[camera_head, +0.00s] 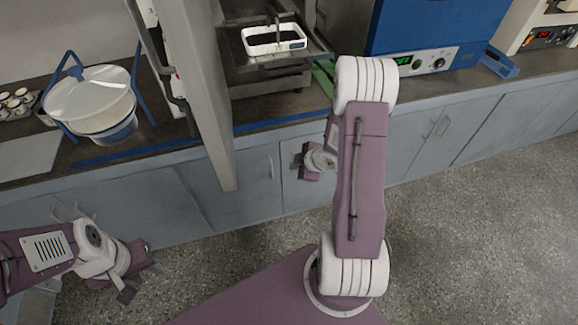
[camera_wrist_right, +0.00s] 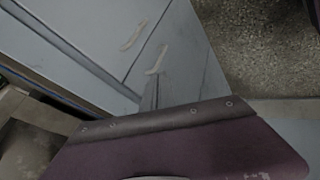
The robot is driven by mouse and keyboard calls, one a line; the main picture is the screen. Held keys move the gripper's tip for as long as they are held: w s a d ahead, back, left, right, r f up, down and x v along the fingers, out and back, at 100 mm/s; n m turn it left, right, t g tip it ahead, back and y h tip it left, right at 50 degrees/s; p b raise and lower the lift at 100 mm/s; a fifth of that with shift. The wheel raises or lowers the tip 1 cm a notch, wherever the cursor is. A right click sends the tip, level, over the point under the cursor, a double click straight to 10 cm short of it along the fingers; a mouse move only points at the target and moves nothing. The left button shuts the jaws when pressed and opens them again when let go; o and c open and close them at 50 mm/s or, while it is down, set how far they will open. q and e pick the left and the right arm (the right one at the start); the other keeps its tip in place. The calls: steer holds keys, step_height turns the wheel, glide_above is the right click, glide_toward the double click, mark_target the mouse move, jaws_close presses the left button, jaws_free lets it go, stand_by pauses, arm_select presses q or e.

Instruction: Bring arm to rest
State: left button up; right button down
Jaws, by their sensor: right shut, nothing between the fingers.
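My right arm, purple and white, reaches up the middle of the head view. Its gripper (camera_head: 299,162) shows small and partly hidden beside the arm, in front of the grey cabinet fronts. It is shut with nothing held. In the right wrist view, the purple gripper body fills the bottom, with cabinet doors and floor beyond it. My left gripper (camera_head: 143,281) is at the lower left of the head view, in front of the cabinets and below the counter edge. Its fingers are apart and nothing shows between them.
The counter (camera_head: 150,152) holds a round white sieve in a blue frame (camera_head: 92,100) and a blue instrument (camera_head: 430,60). An open grey door (camera_head: 205,100) juts over the counter edge beside a chamber with a white tray (camera_head: 273,40). The speckled floor (camera_head: 480,230) at right is clear.

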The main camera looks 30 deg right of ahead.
steer(key=w+a+r+n+t+p, duration=0.15)
steer(key=a+r+p, duration=0.3)
steer(key=r, duration=0.55)
steer(key=w+a+r+p, duration=0.35)
steer(key=a+r, duration=0.25)
steer(key=r, duration=0.3)
steer(key=s+a+m+g+h+p, duration=0.1)
steer(key=s+a+m+g, duration=0.1)
steer(key=s+m+g, duration=0.5)
steer(key=s+f+m, duration=0.1)
steer(key=s+m, duration=0.5)
steer(key=s, duration=0.6)
steer(key=shift+s+a, duration=0.2)
steer(key=shift+a, duration=0.05)
steer(key=shift+r+g, duration=0.1)
steer(key=shift+g, duration=0.15)
steer(key=shift+d, duration=0.1)
